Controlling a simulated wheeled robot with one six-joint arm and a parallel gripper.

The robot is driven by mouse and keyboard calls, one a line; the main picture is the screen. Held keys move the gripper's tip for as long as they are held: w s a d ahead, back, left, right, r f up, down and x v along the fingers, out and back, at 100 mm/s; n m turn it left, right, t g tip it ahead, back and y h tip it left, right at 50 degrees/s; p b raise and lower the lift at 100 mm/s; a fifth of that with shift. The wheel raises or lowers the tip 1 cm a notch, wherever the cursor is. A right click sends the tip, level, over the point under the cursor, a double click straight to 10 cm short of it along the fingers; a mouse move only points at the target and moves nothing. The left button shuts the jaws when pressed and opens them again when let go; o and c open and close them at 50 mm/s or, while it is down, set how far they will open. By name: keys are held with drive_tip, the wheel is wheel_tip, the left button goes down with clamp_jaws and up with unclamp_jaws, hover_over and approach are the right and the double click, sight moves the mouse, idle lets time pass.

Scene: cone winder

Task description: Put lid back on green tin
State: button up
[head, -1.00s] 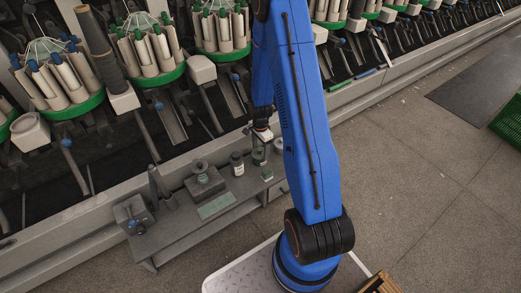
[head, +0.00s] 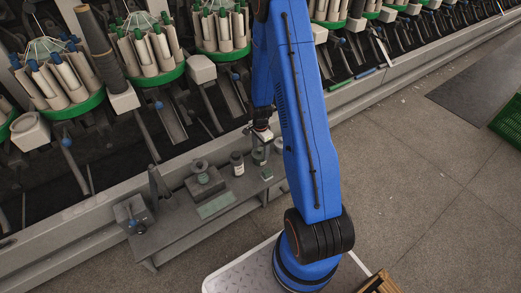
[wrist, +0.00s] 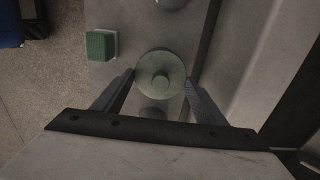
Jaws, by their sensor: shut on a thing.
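My gripper (wrist: 160,78) is shut on a round, dull green lid (wrist: 148,66) with a small knob in its middle. One finger is on each side of the lid in the wrist view. In the head view my gripper (head: 262,134) is over the right part of the grey bench. The green tin (head: 258,157) shows just below it, partly hidden by my gripper. In the wrist view the lid hides whatever is straight beneath it. I cannot tell whether the lid touches the tin.
A dark bottle with a pale label (head: 238,166) stands left of the tin. A small green-topped box (head: 267,174) stands in front; it also shows in the wrist view (wrist: 101,45). A pale round container (head: 279,146) is close on the right. The winding machine (head: 130,100) runs behind the bench.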

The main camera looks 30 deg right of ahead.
idle(0.3)
drive_tip(key=o, duration=1.4)
drive_tip(key=shift+o, duration=0.2)
drive_tip(key=shift+r, duration=0.1)
drive_tip(key=shift+r, duration=3.4)
drive_tip(key=shift+c, duration=0.3)
clamp_jaws()
drive_tip(key=shift+f, duration=2.3)
